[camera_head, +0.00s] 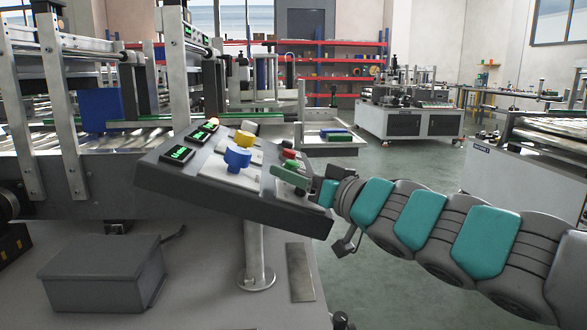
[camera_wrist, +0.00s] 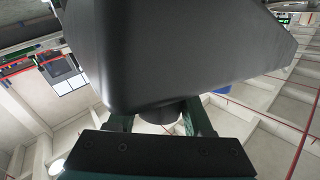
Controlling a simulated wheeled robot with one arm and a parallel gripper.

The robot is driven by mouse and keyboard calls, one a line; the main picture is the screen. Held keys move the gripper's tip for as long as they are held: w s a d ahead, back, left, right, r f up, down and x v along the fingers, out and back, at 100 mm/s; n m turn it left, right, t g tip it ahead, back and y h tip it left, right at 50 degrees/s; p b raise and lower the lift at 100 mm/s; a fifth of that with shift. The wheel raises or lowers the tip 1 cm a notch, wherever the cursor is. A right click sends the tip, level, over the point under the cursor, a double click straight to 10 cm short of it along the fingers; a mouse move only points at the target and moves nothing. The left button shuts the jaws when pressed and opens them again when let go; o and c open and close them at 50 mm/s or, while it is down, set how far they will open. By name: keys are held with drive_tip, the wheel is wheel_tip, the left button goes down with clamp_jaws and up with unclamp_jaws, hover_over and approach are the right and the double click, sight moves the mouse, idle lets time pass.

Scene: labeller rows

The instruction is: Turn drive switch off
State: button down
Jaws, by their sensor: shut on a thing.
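A dark sloped control panel (camera_head: 215,195) on a grey post carries a blue knob (camera_head: 237,158), a yellow knob (camera_head: 245,139) and a pale knob (camera_head: 249,127). I cannot read which one is the drive switch. My gripper (camera_head: 303,183) is at the panel's right end, beside the green button (camera_head: 292,164) and red button (camera_head: 289,153), apart from the blue and yellow knobs. In the wrist view, a large dark housing (camera_wrist: 180,55) fills the top. My gripper's fingers (camera_wrist: 160,118) stand on either side of a short dark round part (camera_wrist: 160,111) under it and are shut on it.
Small green-lit displays (camera_head: 178,153) line the panel's left side. A grey box (camera_head: 105,272) stands on the machine deck below. The labelling machine's metal uprights (camera_head: 60,100) rise at left. Open floor (camera_head: 385,160) lies behind my arm, with another machine (camera_head: 530,160) at right.

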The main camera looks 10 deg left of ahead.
drive_tip(key=shift+r+n+g+y+p, duration=0.15)
drive_tip(key=shift+n+g+y+p, duration=0.45)
drive_tip(key=shift+p, duration=0.8)
drive_tip(key=shift+s+a+n+g+y+p, duration=0.1)
drive_tip(key=shift+s+n+g+y+p, duration=0.15)
drive_tip(key=shift+n+g+y+p, duration=0.75)
drive_tip(key=shift+s+a+n+g+y, duration=0.15)
drive_tip(key=shift+n+g+y, duration=0.1)
drive_tip(key=shift+n+g, duration=0.75)
drive_tip(key=shift+s+d+n+g+y, duration=0.15)
drive_tip(key=shift+n+g+y, duration=0.15)
drive_tip(key=shift+n+g, duration=0.7)
drive_tip(key=shift+s+a+n+g+y, duration=0.2)
drive_tip(key=shift+n+g, duration=0.4)
drive_tip(key=shift+g, duration=0.7)
drive_tip(key=shift+s+d+n+g, duration=0.1)
drive_tip(key=shift+s+n+g, duration=0.1)
drive_tip(key=shift+n+g, duration=0.85)
drive_tip(key=shift+s+a+n+g, duration=0.15)
drive_tip(key=shift+n+g, duration=0.6)
drive_tip(key=shift+g, duration=0.45)
drive_tip(key=shift+s+d+n+g, duration=0.15)
drive_tip(key=shift+s+n+g, duration=0.05)
drive_tip(key=shift+n+g, duration=0.85)
drive_tip(key=shift+s+r+g+h, duration=0.1)
drive_tip(key=shift+g+h, duration=0.15)
drive_tip(key=shift+g, duration=0.05)
drive_tip(key=shift+c, duration=1.5)
unclamp_jaws()
drive_tip(key=shift+d, duration=0.1)
